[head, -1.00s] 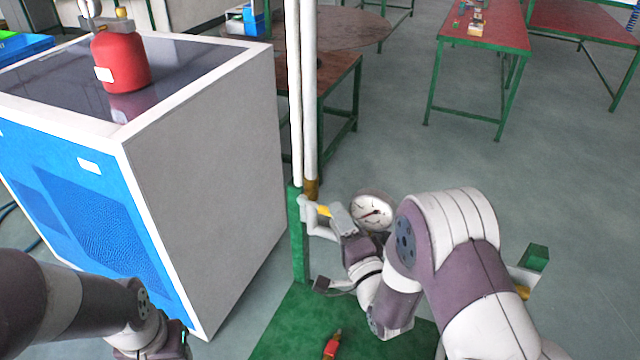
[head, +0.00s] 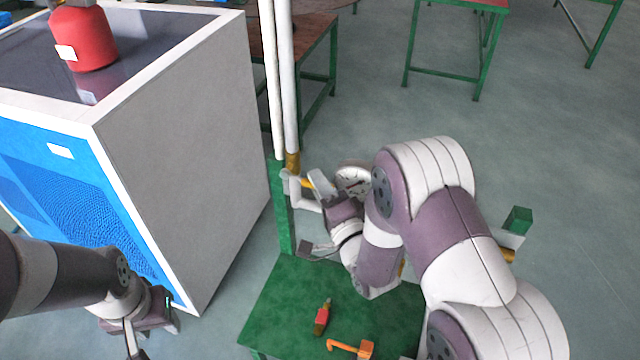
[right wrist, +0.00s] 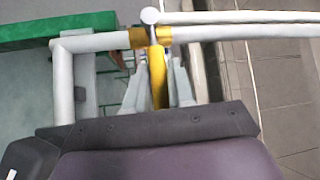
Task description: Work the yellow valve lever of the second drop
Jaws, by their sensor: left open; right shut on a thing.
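The yellow valve lever (right wrist: 157,78) stands out from a yellow fitting on a white pipe (right wrist: 90,42) in the right wrist view. My right gripper (right wrist: 156,88) has a finger on each side of the lever and is shut on it. In the head view only a small yellow part of the lever (head: 307,184) shows beside my right gripper (head: 316,184), at the foot of the white vertical pipes (head: 284,90). My left gripper (head: 133,335) is low at the left, open and empty, in front of the blue and grey cabinet (head: 185,130).
A round gauge (head: 352,180) is just behind my right gripper. A green bench (head: 280,310) below carries a red item (head: 322,318) and an orange tool (head: 350,347). A red cylinder (head: 85,38) stands on the cabinet. Open floor (head: 560,140) lies at the right.

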